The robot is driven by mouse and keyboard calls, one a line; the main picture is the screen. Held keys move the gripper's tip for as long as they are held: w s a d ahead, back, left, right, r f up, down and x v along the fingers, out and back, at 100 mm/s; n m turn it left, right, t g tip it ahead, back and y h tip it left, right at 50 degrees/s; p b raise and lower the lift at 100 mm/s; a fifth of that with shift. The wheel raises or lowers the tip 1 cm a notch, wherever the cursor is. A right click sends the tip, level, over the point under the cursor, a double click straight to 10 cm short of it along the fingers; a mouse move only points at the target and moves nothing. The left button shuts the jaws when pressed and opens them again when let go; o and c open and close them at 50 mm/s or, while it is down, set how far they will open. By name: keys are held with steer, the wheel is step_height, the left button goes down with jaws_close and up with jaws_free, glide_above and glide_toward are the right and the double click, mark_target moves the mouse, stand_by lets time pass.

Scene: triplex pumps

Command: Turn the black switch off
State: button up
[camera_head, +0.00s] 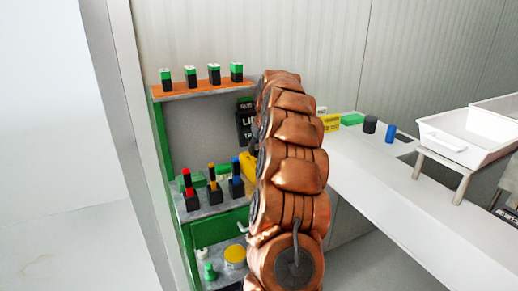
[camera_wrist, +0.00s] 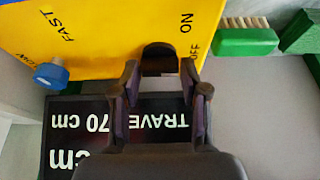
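The black switch (camera_wrist: 160,52) sits on the yellow panel (camera_wrist: 105,45) in the wrist view, by the letters ON and OFF. My gripper (camera_wrist: 160,74) is open, with one dark finger on each side of the switch's lower part in the picture. I cannot tell whether the fingers touch the switch or the panel. Which way the switch is set is not clear. In the head view only a bit of the yellow panel (camera_head: 248,165) shows; my copper-coloured arm hides the switch and my gripper.
A blue knob (camera_wrist: 51,75) marked FAST and SLOW is on the same panel. A black TRAVEL 70 cm sign (camera_wrist: 75,120) lies beside it. A green brush (camera_wrist: 246,40) is at the right. A green shelf rack (camera_head: 222,228) and white bench (camera_head: 400,190) flank my arm.

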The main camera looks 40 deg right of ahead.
steer(key=shift+o, duration=0.3)
steer(key=v, duration=1.2)
steer(key=shift+w+a, duration=0.1)
stand_by(0.3)
steer(key=s+a+n+g+y+p, duration=0.15)
steer(key=s+a, duration=0.25)
steer(key=a, duration=1)
steer(key=s+a+n+g+y+p, duration=0.1)
steer(key=s+a+n, duration=0.15)
steer(key=a, duration=1.25)
steer(key=s+a+f+g+p, duration=0.1)
steer(key=s+a+f, duration=0.2)
steer(key=s, duration=0.6)
steer(key=s+a+f+g+p, duration=0.1)
steer(key=s+a+f, duration=0.3)
steer(key=s, duration=0.5)
steer(key=s+a+f+g+p, duration=0.1)
steer(key=s+a+f, duration=0.2)
steer(key=s+a, duration=0.3)
steer(key=s+h, duration=0.1)
steer(key=s, duration=0.3)
steer(key=shift+f+g, duration=0.2)
steer(key=shift+g, duration=0.15)
steer(key=shift+s, duration=0.1)
